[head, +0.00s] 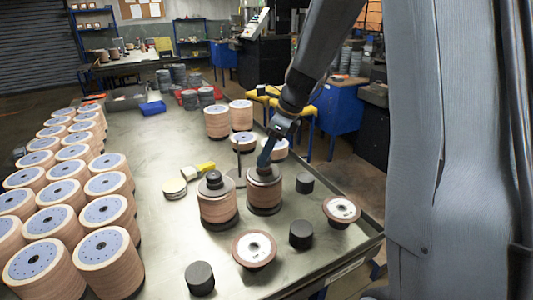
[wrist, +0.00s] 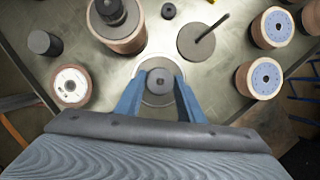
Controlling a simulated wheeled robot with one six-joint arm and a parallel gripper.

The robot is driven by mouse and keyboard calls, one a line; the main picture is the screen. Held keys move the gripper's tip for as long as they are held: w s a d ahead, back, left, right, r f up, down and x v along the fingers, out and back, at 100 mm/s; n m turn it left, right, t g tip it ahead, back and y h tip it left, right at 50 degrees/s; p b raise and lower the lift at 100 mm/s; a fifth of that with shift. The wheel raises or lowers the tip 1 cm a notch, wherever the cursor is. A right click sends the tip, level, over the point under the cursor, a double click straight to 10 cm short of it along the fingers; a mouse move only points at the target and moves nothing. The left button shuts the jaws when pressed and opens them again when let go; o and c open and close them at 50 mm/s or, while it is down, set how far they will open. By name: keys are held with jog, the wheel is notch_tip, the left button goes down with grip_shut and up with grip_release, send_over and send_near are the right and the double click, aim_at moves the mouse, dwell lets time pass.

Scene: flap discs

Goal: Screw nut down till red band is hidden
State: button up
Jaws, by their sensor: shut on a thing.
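My gripper (head: 264,163) reaches down onto the top of a disc stack (head: 265,196), right of the middle of the bench. In the wrist view, the blue fingers of my gripper (wrist: 158,82) are shut on a round grey nut (wrist: 159,88), one finger on each side. The nut sits over a pale round plate (wrist: 158,66) on top of the stack. In the head view the fingers mostly hide the nut. I cannot make out a red band in either view.
A second stack (head: 217,207) with a dark nut on top stands close on the left. Black cylinders (head: 301,234) and flap discs (head: 254,249) lie in front. A thin upright rod on a round base (wrist: 196,42) stands nearby. Rows of disc stacks (head: 105,255) fill the left side.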

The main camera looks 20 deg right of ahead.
jog(key=shift+f, duration=0.25)
dwell(0.3)
jog(key=o, duration=1.1)
